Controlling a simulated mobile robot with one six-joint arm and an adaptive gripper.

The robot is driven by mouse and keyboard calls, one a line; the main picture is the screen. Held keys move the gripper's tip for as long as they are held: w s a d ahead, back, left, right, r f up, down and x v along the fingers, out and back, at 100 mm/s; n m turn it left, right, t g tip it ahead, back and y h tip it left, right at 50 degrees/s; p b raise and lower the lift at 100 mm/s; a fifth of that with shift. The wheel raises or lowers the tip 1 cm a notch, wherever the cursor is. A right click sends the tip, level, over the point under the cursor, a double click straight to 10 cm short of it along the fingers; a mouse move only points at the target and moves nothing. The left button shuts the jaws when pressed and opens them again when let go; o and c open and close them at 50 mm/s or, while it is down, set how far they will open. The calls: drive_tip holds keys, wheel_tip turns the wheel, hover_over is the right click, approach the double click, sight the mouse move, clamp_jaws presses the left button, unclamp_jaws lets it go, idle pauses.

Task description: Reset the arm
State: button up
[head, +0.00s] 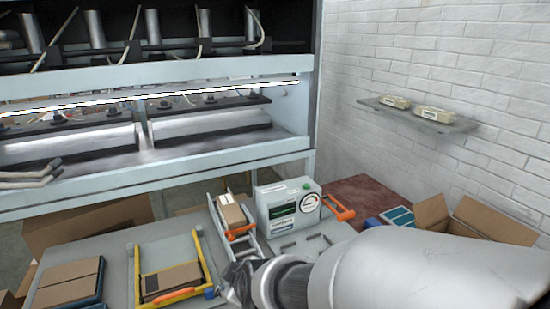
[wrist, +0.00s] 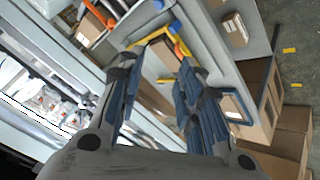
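My arm (head: 420,268) reaches in from the lower right of the head view, over the front of the grey table. My gripper (head: 236,284) is at its left end, small and partly hidden by the wrist. In the wrist view my gripper (wrist: 155,72) has its two dark blue-grey fingers apart, with nothing held between them. A yellow frame with a cardboard box (head: 172,280) lies beyond the fingers, left of the gripper in the head view.
The grey table (head: 115,255) also bears a box on a blue tray (head: 68,284), a boxed metal rack (head: 232,214) and a control unit (head: 288,212). The press (head: 160,180) stands behind. An open carton (head: 480,222) is at right.

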drive_tip(key=s+d+r+m+g+h, duration=0.1)
drive_tip(key=s+d+r+m+h, duration=0.1)
drive_tip(key=s+d+m, duration=0.4)
drive_tip(key=s+d+r+m+g+h, duration=0.2)
drive_tip(key=s+d+r+m, duration=0.2)
drive_tip(key=s+d, duration=1.1)
drive_tip(key=d+m, duration=0.1)
drive_tip(key=m, duration=0.2)
drive_tip(key=shift+d+r, duration=0.15)
drive_tip(key=shift+d, duration=0.25)
drive_tip(key=shift+w, duration=0.1)
drive_tip(key=shift+c, duration=0.2)
